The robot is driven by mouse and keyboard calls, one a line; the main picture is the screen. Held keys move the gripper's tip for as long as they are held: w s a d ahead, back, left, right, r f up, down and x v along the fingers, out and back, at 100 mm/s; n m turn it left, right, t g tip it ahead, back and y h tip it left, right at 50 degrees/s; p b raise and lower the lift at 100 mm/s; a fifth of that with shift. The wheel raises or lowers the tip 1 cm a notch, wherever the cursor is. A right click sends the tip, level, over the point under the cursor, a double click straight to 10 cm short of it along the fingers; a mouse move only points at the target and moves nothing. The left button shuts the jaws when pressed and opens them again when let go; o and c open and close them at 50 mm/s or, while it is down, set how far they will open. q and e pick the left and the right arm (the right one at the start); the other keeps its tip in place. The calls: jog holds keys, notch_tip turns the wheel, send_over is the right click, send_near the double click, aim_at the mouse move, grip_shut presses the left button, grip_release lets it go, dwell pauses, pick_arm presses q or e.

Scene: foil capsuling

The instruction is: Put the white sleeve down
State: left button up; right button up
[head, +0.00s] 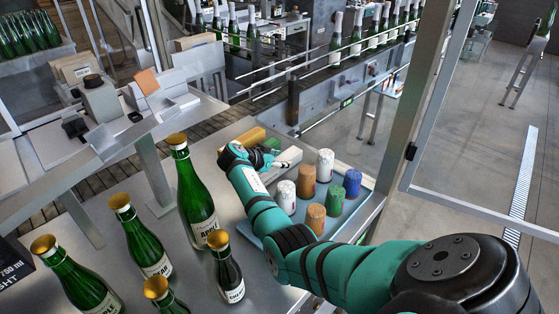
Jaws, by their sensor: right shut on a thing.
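My right gripper (282,163) is at the left back of a blue tray (352,222), shut on a white sleeve that I can hardly make out against the pale fingers and the white bar behind. Two white sleeves stand upright on the tray, one at the back (325,166) and one at the front left (286,197). An orange sleeve (306,181) stands between them. A blue sleeve (352,183), a green sleeve (334,201) and another orange sleeve (316,219) form the right row. My left gripper is out of view.
Several green bottles with gold tops, such as the tall one (196,200), stand left of my right arm. A metal post (420,90) rises right of the tray. A bottle conveyor runs behind.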

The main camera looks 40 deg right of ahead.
jog(key=o, duration=0.7)
jog(key=shift+f, duration=0.15)
jog(key=o, duration=0.5)
jog(key=shift+r, duration=0.3)
jog(key=p+v, duration=0.3)
jog(key=v, duration=0.3)
jog(key=shift+a+r+p, duration=0.15)
jog(key=shift+a+p, duration=0.1)
jog(key=shift+p, duration=0.05)
jog(key=shift+s+a+r, duration=0.1)
jog(key=shift+a+r, duration=0.1)
jog(key=shift+a, duration=0.2)
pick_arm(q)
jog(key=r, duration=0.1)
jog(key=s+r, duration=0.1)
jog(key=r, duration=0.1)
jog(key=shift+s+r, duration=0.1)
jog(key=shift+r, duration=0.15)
